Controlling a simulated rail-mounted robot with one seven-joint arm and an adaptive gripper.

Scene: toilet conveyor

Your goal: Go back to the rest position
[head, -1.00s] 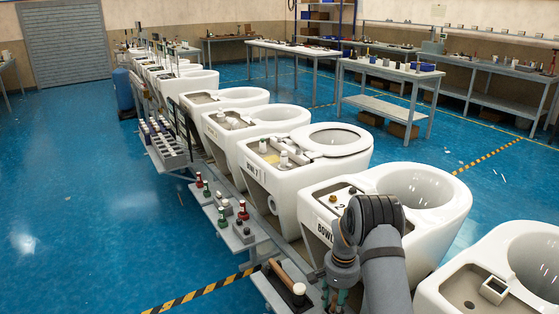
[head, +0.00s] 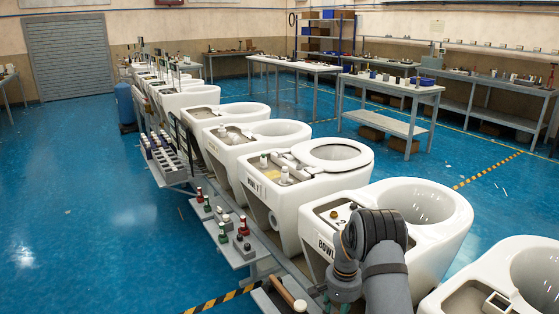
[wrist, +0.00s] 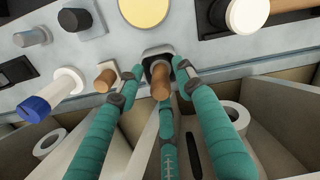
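My arm's dark grey elbow and link stand at the lower right of the head view, beside the toilet marked BOWL with a 2 (head: 322,225). My gripper is not clear in the head view, cut off by the lower edge. In the wrist view my gripper (wrist: 158,72) has teal fingers spread apart. A brown peg in a dark square socket (wrist: 160,78) lies between the fingertips, with small gaps visible at its sides. I cannot tell how far the peg is from the fingers in depth.
Around the peg in the wrist view are a blue-capped white cylinder (wrist: 50,95), a brown cylinder (wrist: 104,82), a yellow disc (wrist: 143,10) and a white knob (wrist: 247,14). A row of toilets runs along the conveyor, with a side tray of bottles (head: 238,250). Blue floor is free at left.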

